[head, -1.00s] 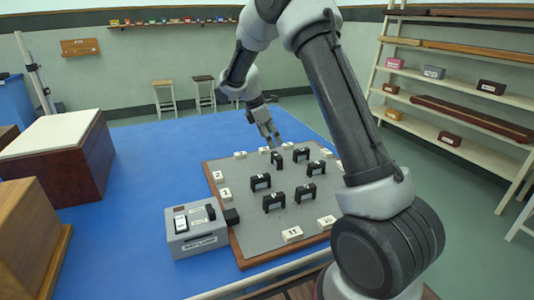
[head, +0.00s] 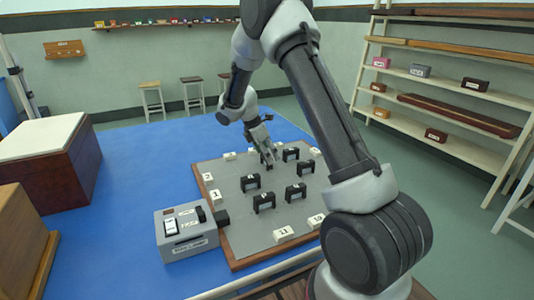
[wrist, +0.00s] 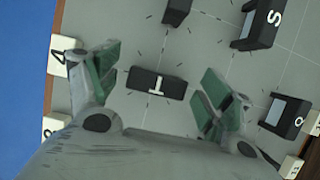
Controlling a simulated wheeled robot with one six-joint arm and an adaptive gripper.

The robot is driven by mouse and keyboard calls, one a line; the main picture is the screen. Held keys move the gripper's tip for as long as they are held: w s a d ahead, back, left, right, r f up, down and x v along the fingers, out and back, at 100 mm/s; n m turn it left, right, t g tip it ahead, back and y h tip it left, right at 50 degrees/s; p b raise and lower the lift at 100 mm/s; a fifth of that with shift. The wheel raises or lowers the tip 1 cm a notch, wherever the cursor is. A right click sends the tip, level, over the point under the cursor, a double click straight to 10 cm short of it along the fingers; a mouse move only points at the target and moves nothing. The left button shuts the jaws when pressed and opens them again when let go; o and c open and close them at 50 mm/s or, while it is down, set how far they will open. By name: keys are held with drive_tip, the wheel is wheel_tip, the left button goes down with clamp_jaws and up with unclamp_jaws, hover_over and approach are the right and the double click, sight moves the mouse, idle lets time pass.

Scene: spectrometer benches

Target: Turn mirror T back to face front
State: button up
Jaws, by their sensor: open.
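Mirror T (wrist: 158,84) is a small black block with a white T label on top. In the wrist view it lies with its long side nearly left to right, turned slightly off the board's grid lines, and its letter reads upside down. My gripper (wrist: 157,80) is open, with one green-padded finger past each end of mirror T and a visible gap on both sides. In the head view my gripper (head: 267,160) is low over the far part of the board, and it largely hides mirror T there.
A grey lamp box (head: 187,231) sits at the front left.

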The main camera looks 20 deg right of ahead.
drive_tip(key=c, duration=1)
drive_tip(key=shift+m, duration=0.3)
drive_tip(key=m+g, duration=0.1)
drive_tip(key=m, duration=0.2)
drive_tip(key=shift+m+g, duration=0.3)
drive_tip(key=m+g+y, duration=0.1)
drive_tip(key=m, duration=0.3)
drive_tip(key=shift+m, duration=0.3)
drive_tip(key=m+g+y, duration=0.1)
drive_tip(key=m, duration=0.3)
drive_tip(key=shift+a+y, duration=0.1)
drive_tip(key=shift+y, duration=0.3)
drive_tip(key=m+y, duration=0.1)
drive_tip(key=m, duration=0.4)
drive_tip(key=shift+g+y, duration=0.4)
